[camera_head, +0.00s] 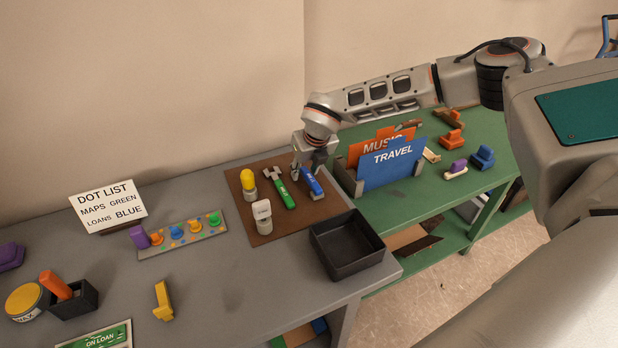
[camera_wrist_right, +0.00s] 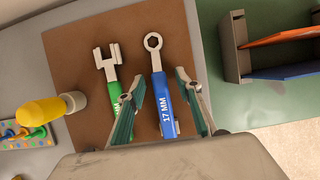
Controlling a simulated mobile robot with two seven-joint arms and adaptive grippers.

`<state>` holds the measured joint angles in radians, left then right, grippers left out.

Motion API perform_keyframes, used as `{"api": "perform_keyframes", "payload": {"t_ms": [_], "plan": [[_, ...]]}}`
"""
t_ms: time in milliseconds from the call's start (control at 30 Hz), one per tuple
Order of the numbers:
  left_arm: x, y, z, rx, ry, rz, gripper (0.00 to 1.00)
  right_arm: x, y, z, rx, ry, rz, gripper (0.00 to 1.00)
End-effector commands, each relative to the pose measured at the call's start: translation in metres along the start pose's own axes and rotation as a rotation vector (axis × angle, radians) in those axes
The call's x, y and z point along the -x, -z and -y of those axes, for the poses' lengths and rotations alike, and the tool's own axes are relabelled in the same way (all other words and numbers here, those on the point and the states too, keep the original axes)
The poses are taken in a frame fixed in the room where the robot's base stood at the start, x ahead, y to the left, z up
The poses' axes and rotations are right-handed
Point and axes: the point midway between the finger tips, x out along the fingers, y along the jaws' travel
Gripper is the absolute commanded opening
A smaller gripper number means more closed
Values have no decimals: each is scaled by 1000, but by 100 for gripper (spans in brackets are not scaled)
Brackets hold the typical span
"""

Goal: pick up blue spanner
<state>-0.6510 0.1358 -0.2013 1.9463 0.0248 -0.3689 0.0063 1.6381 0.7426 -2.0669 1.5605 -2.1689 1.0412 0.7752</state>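The blue spanner (camera_head: 313,184) lies on the brown mat (camera_head: 275,228), at the mat's right side. In the right wrist view the blue spanner (camera_wrist_right: 165,103) shows a grey ring head and "17 MM" on its handle. My right gripper (camera_head: 306,171) points down over it. In the wrist view my right gripper (camera_wrist_right: 161,84) is open, with one finger on each side of the blue handle and gaps showing. I cannot tell how far the fingertips are above the mat. The green spanner (camera_head: 284,194) lies just left of the blue one. My left gripper is not in view.
A yellow-topped item (camera_head: 248,184) and a white-topped stamp (camera_head: 262,216) stand on the mat's left part. A black tray (camera_head: 346,246) sits in front, to the right. The blue TRAVEL folder (camera_head: 391,166) stands in a holder right of my gripper.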

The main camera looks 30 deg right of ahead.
Motion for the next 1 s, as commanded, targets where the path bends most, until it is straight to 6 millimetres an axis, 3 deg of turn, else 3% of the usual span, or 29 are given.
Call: {"api": "perform_keyframes", "payload": {"t_ms": [67, 167, 200, 667, 867, 1000], "plan": [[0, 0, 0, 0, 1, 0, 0, 0, 0, 0, 0, 0, 0, 30], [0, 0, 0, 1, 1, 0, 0, 0, 0, 0, -1, 0, 0, 4], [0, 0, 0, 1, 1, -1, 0, 0, 0, 0, -1, 0, 0, 0], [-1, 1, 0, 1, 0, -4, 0, 6, -3, 0, -2, 0, 2, 0], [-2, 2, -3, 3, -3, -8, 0, 27, -12, 0, -2, -2, 4, 0], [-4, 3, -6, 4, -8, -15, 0, 56, -25, 0, -3, -2, 6, 0]]}}
